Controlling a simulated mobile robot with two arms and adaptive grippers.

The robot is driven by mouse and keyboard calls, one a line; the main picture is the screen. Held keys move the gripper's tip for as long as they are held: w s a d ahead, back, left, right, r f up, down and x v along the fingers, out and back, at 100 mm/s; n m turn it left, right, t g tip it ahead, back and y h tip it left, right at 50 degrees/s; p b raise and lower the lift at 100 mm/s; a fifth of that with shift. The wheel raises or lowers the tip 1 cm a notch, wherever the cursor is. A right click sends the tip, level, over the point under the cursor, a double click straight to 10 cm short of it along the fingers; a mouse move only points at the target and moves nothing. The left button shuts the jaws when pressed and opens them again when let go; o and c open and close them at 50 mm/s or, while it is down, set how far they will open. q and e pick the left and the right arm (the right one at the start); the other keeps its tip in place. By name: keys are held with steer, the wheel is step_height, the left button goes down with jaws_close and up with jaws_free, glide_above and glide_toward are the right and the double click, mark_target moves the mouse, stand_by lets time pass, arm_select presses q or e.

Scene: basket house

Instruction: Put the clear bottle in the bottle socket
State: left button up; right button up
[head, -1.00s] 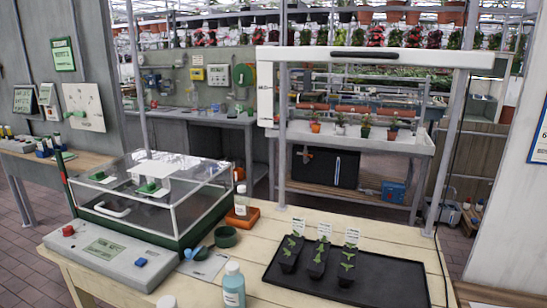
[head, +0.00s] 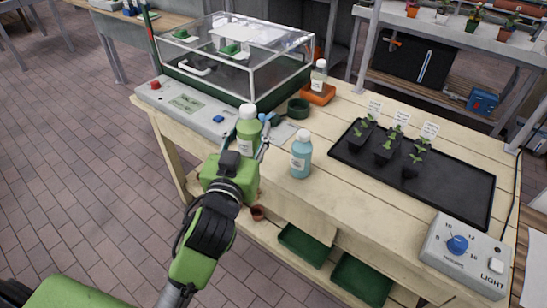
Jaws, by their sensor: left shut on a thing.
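A clear bottle (head: 319,79) with a white cap stands upright at an orange block (head: 317,95) by the right end of the glass-topped case. Whether it sits in a recess there, I cannot tell. My left gripper (head: 248,143) is over the near edge of the bench, shut on a yellow-green bottle (head: 247,126) with a white cap, fingers at its two sides. The green bottle is upright; its lower part is hidden by the gripper. A light blue bottle (head: 301,157) with a white cap stands just right of my gripper. My right gripper is not in view.
The glass-topped case (head: 240,62) fills the bench's back left. A dark green cup (head: 298,108) stands before the orange block. A black tray (head: 465,190) with seedling pots is at right, a light control box (head: 465,255) at the front right corner. Bench between is clear.

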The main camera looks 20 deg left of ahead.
arm_select(q)
steer(key=shift+w+r, duration=0.1)
steer(key=shift+w, duration=0.05)
steer(key=w+f, duration=0.4)
steer(key=w+f+b, duration=0.1)
steer(key=w+f, duration=0.3)
steer(key=w, duration=0.1)
steer(key=w+d+f, duration=0.1)
steer(key=w+f, duration=0.3)
steer(key=w, duration=0.1)
steer(key=shift+f, duration=0.35)
steer(key=shift+s, duration=0.1)
steer(key=shift+f+b, duration=0.15)
steer(key=shift+b, duration=0.25)
steer(key=o, duration=1.3)
steer(key=shift+o, duration=0.2)
